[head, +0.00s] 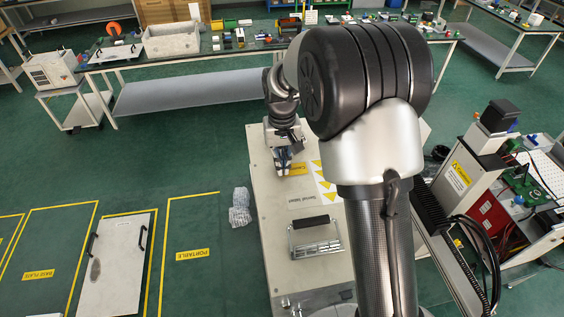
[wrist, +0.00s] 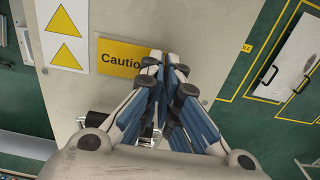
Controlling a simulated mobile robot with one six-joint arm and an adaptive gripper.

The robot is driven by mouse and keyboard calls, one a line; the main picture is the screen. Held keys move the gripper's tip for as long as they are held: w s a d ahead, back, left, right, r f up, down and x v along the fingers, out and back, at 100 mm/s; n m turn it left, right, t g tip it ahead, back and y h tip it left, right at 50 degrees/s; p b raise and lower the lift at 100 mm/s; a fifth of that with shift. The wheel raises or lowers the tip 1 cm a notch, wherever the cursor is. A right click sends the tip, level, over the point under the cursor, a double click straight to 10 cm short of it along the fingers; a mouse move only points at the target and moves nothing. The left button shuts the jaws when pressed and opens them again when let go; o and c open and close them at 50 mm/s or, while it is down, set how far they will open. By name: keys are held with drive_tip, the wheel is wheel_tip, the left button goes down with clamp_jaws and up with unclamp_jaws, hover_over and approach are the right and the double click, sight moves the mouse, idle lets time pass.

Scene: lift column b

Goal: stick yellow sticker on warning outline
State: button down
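A yellow sticker reading "Caution" (wrist: 118,58) is at the pale cabinet top (head: 272,210), its right end hidden behind my fingertips in the wrist view. In the head view the yellow sticker (head: 298,169) is just right of my gripper (head: 283,172). In the wrist view my gripper (wrist: 165,58) points at the panel, with its fingertips drawn close together at the sticker's right end. I cannot tell whether they pinch its edge or whether it lies flat. A white sheet (wrist: 77,10) with yellow triangles (wrist: 63,22) is left of the sticker. No separate warning outline is clear.
A metal handle unit (head: 316,240) and a lettered plate (head: 301,200) are on the cabinet top. A cluttered workbench (head: 200,58) stands behind. Yellow floor markings and a white panel (head: 115,262) lie left. A machine with a caution label (head: 458,175) is right.

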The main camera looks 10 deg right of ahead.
drive_tip(key=c, duration=2.3)
unclamp_jaws()
drive_tip(key=o, duration=0.6)
wheel_tip(320, 180, up, 12)
